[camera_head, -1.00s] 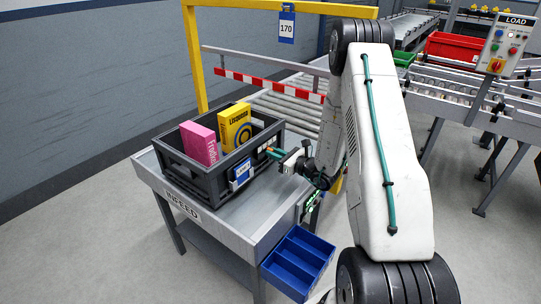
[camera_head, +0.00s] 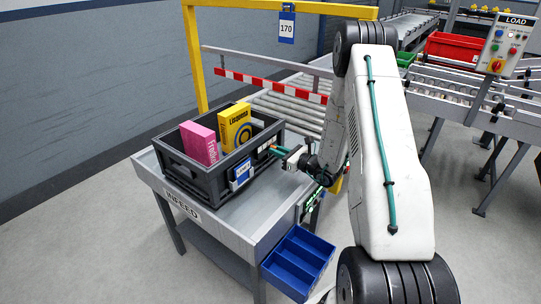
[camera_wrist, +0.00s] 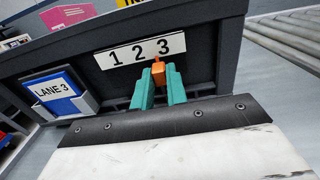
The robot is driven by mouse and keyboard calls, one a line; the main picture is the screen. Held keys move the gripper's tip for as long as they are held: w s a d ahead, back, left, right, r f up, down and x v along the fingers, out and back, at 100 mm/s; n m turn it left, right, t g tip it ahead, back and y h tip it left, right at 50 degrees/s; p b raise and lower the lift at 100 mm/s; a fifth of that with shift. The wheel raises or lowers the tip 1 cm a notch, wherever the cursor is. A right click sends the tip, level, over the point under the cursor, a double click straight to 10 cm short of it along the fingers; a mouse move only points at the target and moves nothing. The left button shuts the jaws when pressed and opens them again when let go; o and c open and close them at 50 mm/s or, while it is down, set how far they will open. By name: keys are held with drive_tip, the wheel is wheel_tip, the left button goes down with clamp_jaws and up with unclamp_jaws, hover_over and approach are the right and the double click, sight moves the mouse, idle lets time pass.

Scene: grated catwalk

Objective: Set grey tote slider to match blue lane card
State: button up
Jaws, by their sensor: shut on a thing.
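The grey tote (camera_head: 205,178) sits on the infeed table, and its front wall fills the wrist view (camera_wrist: 210,65). A white scale plate (camera_wrist: 140,50) on that wall reads 1, 2, 3. The orange slider (camera_wrist: 158,72) is just below the plate, nearest the 3, its tip slightly left of that digit's middle. My gripper (camera_wrist: 160,82) has its teal fingers shut on the slider, hiding its lower part; it also shows at the tote's right in the head view (camera_head: 283,152). The blue lane card (camera_wrist: 55,90), reading LANE 3, sits in a holder left of the scale.
A pink box (camera_head: 200,143) and a yellow box (camera_head: 235,127) stand in the tote. Blue bins (camera_head: 298,260) hang at the table's front right. A yellow frame (camera_head: 195,65), a red-white barrier (camera_head: 270,85) and a roller conveyor (camera_head: 290,105) lie behind.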

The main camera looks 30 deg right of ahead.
drive_tip(key=shift+w+d, duration=0.15)
drive_tip(key=shift+d, duration=0.35)
idle(0.4)
drive_tip(key=o, duration=0.6)
drive_tip(key=shift+c, duration=0.2)
drive_tip(key=shift+v, duration=3.5)
